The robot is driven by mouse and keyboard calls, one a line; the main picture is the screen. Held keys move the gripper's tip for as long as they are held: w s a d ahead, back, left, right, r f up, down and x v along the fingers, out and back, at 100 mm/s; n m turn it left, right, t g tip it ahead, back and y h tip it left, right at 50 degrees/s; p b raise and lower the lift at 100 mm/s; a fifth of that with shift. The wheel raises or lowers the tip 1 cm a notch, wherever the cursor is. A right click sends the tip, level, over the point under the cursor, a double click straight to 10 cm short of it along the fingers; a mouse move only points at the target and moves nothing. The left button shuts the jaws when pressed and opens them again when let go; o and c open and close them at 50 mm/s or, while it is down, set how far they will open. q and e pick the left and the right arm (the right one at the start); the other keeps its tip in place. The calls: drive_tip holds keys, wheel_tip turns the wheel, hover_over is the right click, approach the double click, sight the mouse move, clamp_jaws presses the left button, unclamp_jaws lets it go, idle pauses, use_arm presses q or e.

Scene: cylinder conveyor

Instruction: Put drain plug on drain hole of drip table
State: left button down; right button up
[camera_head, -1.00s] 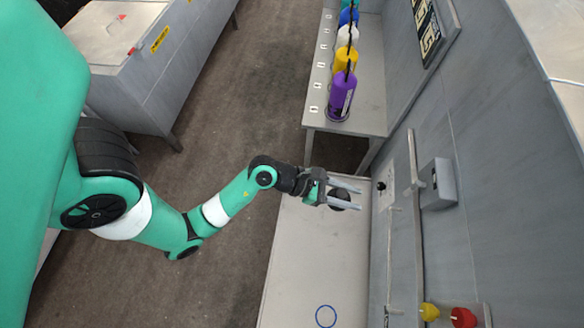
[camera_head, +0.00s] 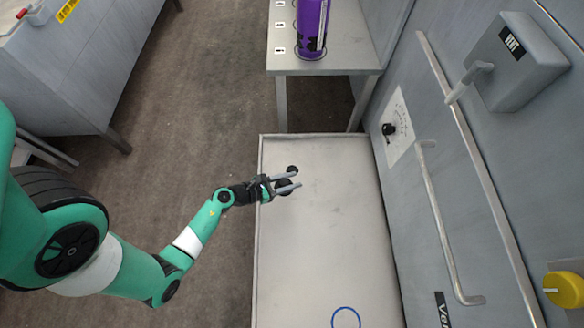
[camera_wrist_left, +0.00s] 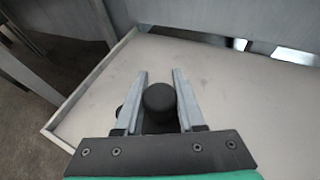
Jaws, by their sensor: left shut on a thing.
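The drain plug (camera_head: 284,188) is a dark, rounded knob between the fingers of my left gripper (camera_head: 297,180). In the left wrist view the plug (camera_wrist_left: 160,97) sits between the two grey fingers, and the gripper is shut on it. The drip table (camera_head: 325,235) is the pale, rimmed surface below. A dark round spot, apparently the drain hole (camera_head: 292,170), lies just beyond the upper finger. In the left wrist view a dark patch is partly hidden behind the left finger. I cannot tell the plug's exact height above the table. My right gripper is not in view.
A blue ring mark (camera_head: 346,318) is on the drip table's near part. A shelf with a purple bottle (camera_head: 311,25) stands beyond the far end. The grey wall on the right carries a knob (camera_head: 388,129), handles and a vent box (camera_head: 515,62). Most of the table is clear.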

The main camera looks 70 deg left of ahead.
use_arm(q)
drive_tip(key=f, duration=0.2)
drive_tip(key=shift+s+a+f+b, duration=0.25)
drive_tip(key=shift+s+f+b, duration=0.05)
drive_tip(key=shift+f+b, duration=0.1)
drive_tip(key=w+a+f+b, duration=0.5)
drive_tip(key=a, duration=0.2)
drive_tip(key=b, duration=0.5)
hover_over(298, 168)
drive_tip(key=d, duration=0.1)
drive_tip(key=f, duration=0.2)
drive_tip(key=s+f, duration=0.1)
drive_tip(key=f, duration=0.1)
drive_tip(key=shift+w+a, duration=0.1)
drive_tip(key=shift+w, duration=0.05)
drive_tip(key=f+b, duration=0.2)
drive_tip(key=b, duration=0.1)
drive_tip(key=f+b, duration=0.1)
drive_tip(key=f, duration=0.1)
drive_tip(key=shift+w+a, duration=0.35)
drive_tip(key=shift+a, duration=0.05)
drive_tip(key=shift+d+r, duration=0.1)
drive_tip(key=c, duration=1)
unclamp_jaws()
drive_tip(key=shift+f, duration=0.25)
drive_tip(key=o, duration=0.5)
drive_tip(key=shift+s, duration=0.1)
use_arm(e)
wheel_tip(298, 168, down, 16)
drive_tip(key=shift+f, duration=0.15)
